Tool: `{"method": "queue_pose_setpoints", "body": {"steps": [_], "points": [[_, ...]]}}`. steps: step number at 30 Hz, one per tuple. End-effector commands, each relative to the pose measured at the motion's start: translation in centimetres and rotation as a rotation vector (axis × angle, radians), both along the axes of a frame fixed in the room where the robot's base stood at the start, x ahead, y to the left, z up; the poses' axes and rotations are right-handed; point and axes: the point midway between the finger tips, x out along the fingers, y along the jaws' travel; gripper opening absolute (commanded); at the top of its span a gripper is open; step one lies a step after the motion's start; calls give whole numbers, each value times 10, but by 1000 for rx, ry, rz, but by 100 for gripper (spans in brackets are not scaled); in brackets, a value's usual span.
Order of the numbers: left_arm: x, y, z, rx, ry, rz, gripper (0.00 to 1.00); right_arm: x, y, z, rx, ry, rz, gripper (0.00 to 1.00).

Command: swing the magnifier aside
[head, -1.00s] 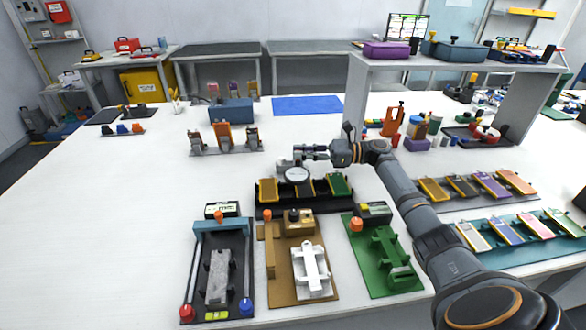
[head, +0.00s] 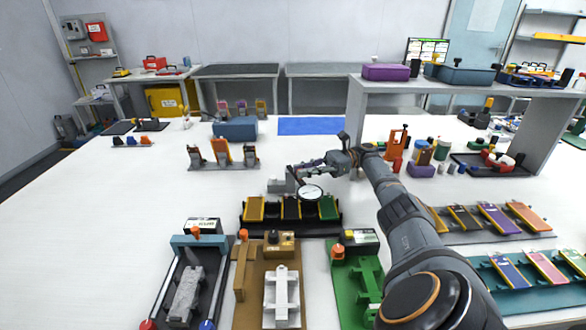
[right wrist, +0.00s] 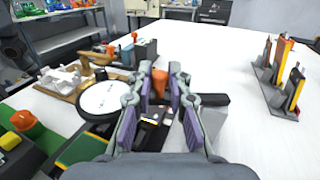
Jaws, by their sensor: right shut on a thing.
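The magnifier (head: 311,192) is a round pale lens in a dark rim. In the right wrist view the lens (right wrist: 104,98) is just left of the fingers. My right gripper (head: 296,172) is at the magnifier, behind the tray. In the right wrist view its purple-padded fingers (right wrist: 158,100) are shut around a small orange piece (right wrist: 159,80), seemingly the magnifier's handle. The exact contact is partly hidden. My left gripper is out of view.
A yellow cell (head: 254,208) lies at the tray's left. Grey, brown and green fixtures (head: 366,283) stand in front. A rack of upright cells (head: 222,160) and a blue box (head: 235,128) are behind left.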

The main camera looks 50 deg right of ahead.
Motion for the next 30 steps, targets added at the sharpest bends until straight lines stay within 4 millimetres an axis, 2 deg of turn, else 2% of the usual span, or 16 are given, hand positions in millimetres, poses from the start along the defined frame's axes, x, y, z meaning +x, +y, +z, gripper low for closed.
{"method": "queue_pose_setpoints", "body": {"steps": [10, 11, 15, 16, 25, 30], "points": [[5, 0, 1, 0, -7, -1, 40, -1, 0, -1, -1, 1, 2, 0], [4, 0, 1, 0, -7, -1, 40, -1, 0, -1, -1, 1, 2, 20], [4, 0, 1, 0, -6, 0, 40, -1, 0, -1, 0, 1, 2, 39], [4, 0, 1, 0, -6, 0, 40, -1, 0, -1, 0, 1, 2, 41], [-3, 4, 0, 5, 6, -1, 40, -1, 0, 1, -1, 0, 1, 41], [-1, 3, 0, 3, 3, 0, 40, -1, 0, 27, -4, 0, 2, 41]]}}
